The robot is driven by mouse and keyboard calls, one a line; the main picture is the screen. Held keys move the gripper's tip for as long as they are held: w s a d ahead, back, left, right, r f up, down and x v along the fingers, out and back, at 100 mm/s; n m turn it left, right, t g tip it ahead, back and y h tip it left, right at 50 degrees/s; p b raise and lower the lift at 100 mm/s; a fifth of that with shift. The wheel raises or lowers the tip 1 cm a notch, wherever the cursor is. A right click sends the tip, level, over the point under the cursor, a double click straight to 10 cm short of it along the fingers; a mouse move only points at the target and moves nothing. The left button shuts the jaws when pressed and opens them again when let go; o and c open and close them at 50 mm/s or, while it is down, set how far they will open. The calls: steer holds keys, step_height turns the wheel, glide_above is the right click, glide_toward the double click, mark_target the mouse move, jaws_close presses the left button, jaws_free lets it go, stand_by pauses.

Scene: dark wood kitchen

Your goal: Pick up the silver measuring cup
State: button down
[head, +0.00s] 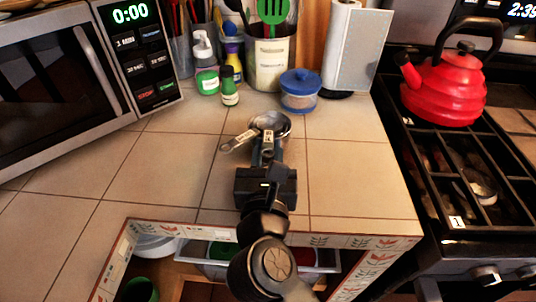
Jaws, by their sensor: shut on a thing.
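The silver measuring cup (272,122) is a shiny metal scoop with a flat handle, and a second handle shows at its left. It is over the tiled counter, in front of the blue-lidded jar. My gripper (267,160) reaches in from the front and is shut on the measuring cup by its handle. My arm and gripper body hide part of the handle. I cannot tell whether the cup touches the counter or is held above it.
A blue-lidded jar (300,90), a small green bottle (229,88) and a soap bottle (206,72) stand behind. A microwave (70,80) is at left. A stove with a red kettle (447,88) is at right. The counter's left and right tiles are clear. An open drawer (190,250) lies below.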

step_height(320, 180, up, 2)
steer(key=shift+r, duration=0.1)
steer(key=s+d+r+p, duration=0.3)
steer(key=d+r, duration=0.3)
steer(key=d, duration=0.5)
steer(key=shift+s+d+r, duration=0.15)
steer(key=shift+s+r, duration=0.15)
steer(key=shift+r, duration=0.05)
